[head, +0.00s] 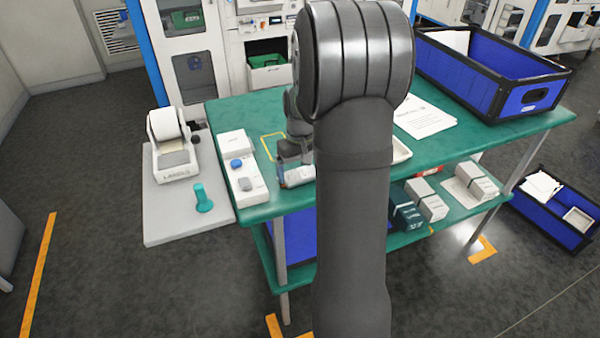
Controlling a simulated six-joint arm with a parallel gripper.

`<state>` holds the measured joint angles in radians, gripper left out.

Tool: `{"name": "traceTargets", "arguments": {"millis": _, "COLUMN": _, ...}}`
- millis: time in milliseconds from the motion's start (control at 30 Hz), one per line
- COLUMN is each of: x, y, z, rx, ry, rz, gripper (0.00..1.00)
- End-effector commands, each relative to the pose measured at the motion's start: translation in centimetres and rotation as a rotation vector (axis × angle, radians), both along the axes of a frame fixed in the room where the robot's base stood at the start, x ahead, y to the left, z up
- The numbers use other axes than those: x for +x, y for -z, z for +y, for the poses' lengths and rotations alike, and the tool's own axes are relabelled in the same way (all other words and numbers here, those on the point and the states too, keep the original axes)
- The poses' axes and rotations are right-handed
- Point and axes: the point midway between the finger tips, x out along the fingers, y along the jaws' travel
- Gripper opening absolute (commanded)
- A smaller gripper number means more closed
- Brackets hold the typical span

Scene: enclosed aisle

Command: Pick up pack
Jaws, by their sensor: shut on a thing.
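My gripper (284,170) is low over the front left part of the green table, partly hidden behind my own dark arm. It is shut on a small white pack (301,175), of which only a part shows beside the fingers. I cannot tell whether the pack touches the table top. A yellow outlined square (269,148) is marked on the table just behind the gripper.
A white box (233,143) and a white panel with blue and grey buttons (246,184) are left of the gripper. A label printer (172,160) and teal scanner (203,198) stand on a grey side shelf. A blue crate (483,75) occupies the table's right end. Boxes (428,200) lie on the lower shelf.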

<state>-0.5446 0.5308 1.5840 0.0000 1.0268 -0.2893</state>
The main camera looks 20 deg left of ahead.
Motion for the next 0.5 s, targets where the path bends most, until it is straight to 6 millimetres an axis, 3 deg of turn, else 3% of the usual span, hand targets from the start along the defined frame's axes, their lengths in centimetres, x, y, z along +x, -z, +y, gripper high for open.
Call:
{"name": "traceTargets", "arguments": {"millis": 233, "x": 0.1, "y": -4.0, "z": -0.2, "rx": 0.002, "ry": 0.001, "rz": -0.005, "gripper": 0.66}}
{"name": "traceTargets", "arguments": {"millis": 500, "x": 0.0, "y": -7.5, "z": -6.8, "rx": 0.002, "ry": 0.006, "rz": -0.003, "gripper": 0.66}}
